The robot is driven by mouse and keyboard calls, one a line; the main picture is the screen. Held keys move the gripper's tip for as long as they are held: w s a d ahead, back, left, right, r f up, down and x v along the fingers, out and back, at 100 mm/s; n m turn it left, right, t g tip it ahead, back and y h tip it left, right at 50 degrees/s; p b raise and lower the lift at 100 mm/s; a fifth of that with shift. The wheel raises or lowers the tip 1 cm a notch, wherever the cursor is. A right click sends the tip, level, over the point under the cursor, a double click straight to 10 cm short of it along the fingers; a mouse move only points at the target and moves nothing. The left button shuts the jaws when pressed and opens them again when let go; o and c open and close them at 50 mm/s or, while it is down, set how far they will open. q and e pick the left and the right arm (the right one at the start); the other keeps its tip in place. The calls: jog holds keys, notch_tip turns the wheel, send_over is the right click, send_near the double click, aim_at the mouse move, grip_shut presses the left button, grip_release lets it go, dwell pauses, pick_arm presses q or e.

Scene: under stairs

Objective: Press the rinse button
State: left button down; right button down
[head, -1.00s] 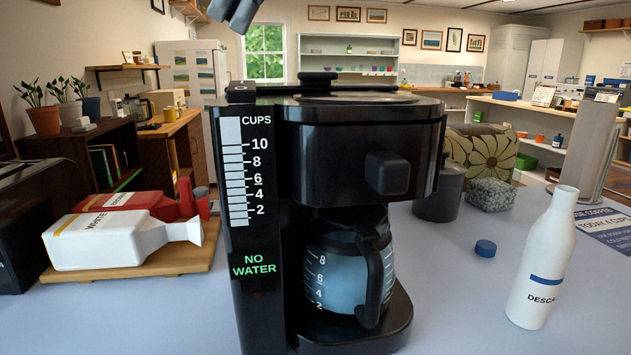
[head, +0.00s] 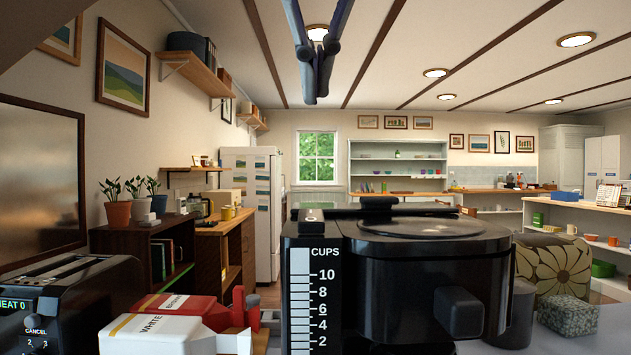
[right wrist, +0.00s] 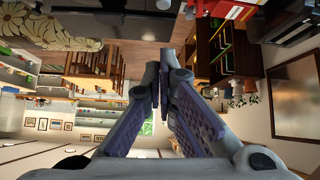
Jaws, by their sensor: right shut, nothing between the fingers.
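The black coffee maker (head: 400,282) stands on the counter in front of me, its lower part cut off by the bottom edge of the head view. Its CUPS scale faces me. A small light-coloured round piece (head: 312,215) sits on its top left corner; I cannot read any rinse label. My right gripper (head: 316,98) hangs from the top of the head view, apart from the coffee maker and above its top left part in the picture. It is shut and empty. The right wrist view shows its two fingers (right wrist: 158,78) brought together. My left gripper is not in view.
A black toaster (head: 85,300) stands at the left. White (head: 155,335) and red (head: 190,308) cartons lie between it and the coffee maker. A dark canister (head: 518,312) and a grey speckled block (head: 567,315) stand at the right.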

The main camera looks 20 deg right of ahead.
jog(key=shift+s+r+m, duration=0.1)
jog(key=shift+s+m, duration=0.15)
jog(key=shift+m, duration=0.35)
jog(key=shift+w, duration=0.1)
jog(key=x, duration=0.9)
jog(key=shift+w+d+f, duration=0.1)
jog(key=shift+d+f, duration=0.1)
jog(key=shift+f, duration=0.1)
notch_tip(320, 180, down, 4)
jog(key=shift+w+r, duration=0.15)
jog(key=shift+w, duration=0.05)
jog(key=shift+f, duration=0.3)
